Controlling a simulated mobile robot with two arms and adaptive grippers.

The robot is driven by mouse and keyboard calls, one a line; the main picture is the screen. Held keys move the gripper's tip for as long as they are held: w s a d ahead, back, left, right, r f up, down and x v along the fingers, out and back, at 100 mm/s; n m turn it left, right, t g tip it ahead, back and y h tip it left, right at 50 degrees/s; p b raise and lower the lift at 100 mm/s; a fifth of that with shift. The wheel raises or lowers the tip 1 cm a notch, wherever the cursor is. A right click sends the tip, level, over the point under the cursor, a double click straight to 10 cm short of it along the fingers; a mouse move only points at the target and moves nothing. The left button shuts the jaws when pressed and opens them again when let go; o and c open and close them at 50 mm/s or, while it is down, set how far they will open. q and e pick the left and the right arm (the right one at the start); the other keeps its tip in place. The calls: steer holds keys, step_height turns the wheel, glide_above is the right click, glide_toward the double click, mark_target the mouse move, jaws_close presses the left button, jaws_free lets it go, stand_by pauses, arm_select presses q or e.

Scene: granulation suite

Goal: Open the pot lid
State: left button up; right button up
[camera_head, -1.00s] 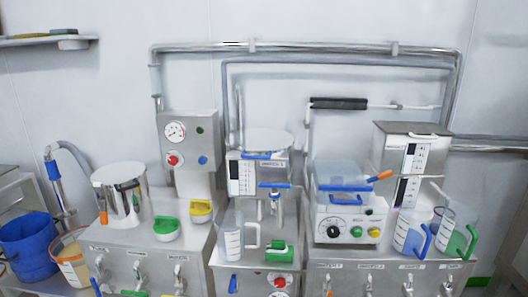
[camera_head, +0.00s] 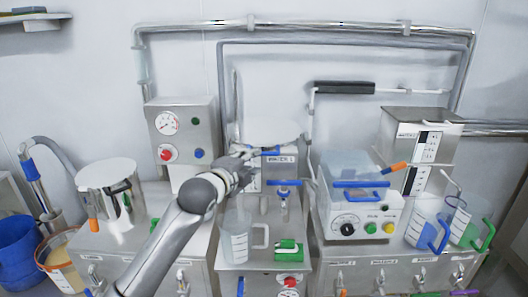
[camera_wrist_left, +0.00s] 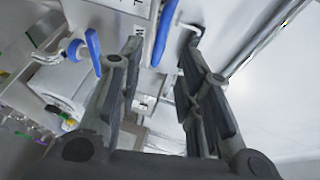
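A steel tank labelled WATER 1 (camera_head: 283,172) stands at the centre, with a blue bar handle (camera_head: 271,151) at the front of its top. My left gripper (camera_head: 254,156) reaches from the lower left to the left end of this handle and covers part of the tank. In the left wrist view the gripper (camera_wrist_left: 162,43) is open, with a blue bar (camera_wrist_left: 165,32) lying between its fingertips. I cannot tell whether the fingers touch it. A shiny steel pot (camera_head: 110,195) with an orange grip stands on the left bench. My right gripper is not in view.
A clear measuring jug (camera_head: 236,240) stands below the gripper. A blue tap lever (camera_head: 284,183) is on the tank front. A control box (camera_head: 182,137) stands to the left, a blue-handled clear container (camera_head: 347,172) to the right. Pipes run along the wall behind.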

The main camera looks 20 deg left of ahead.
mark_target(263, 154)
arm_select(q)
steer(key=p+x, duration=0.1)
steer(key=x, duration=0.8)
steer(key=shift+w, duration=0.2)
steer(key=shift+f, duration=0.1)
jaws_close()
